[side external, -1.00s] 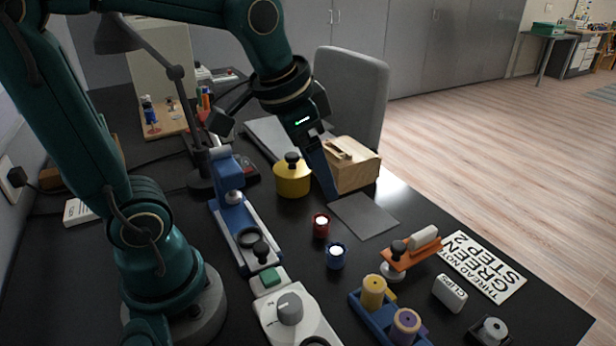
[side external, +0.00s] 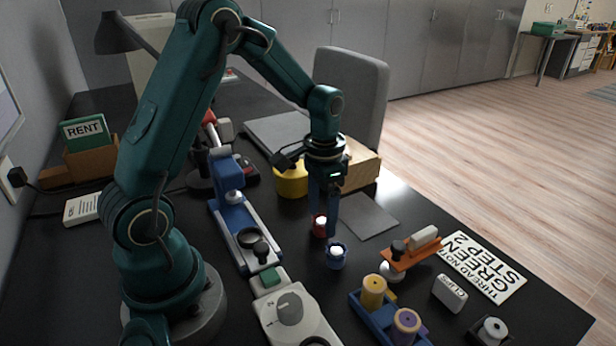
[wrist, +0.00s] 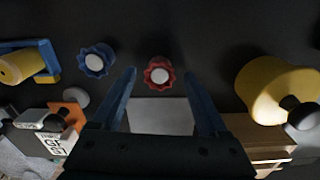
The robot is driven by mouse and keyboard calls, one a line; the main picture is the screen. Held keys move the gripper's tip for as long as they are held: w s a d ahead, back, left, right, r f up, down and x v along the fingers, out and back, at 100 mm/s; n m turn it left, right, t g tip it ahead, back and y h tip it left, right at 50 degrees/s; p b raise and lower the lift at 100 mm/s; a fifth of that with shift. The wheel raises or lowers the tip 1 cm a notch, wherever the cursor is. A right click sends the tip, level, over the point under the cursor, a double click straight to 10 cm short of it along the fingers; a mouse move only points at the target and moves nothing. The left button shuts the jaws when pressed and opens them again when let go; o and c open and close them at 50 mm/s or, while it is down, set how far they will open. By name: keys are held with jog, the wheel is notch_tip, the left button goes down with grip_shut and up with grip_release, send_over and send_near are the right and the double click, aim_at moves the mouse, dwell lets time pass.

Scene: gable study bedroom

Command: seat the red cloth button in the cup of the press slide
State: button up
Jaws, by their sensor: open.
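The red cloth button (side external: 319,229), red with a pale round top, stands upright on the black desk. It also shows in the wrist view (wrist: 159,74), between and slightly beyond my fingertips. My gripper (side external: 327,226) is open and points down over it, with the fingers partly covering it in the side view. In the wrist view my gripper (wrist: 160,84) has a finger on each side of the button, with nothing held. I cannot tell the fingertip height exactly. The blue press (side external: 229,197) stands to the left; its slide has a dark round cup (side external: 248,237) and a black knob (side external: 261,249).
A similar blue button (side external: 336,257) stands close to the red one.

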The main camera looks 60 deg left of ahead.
jog(key=shift+f, duration=0.65)
grip_shut()
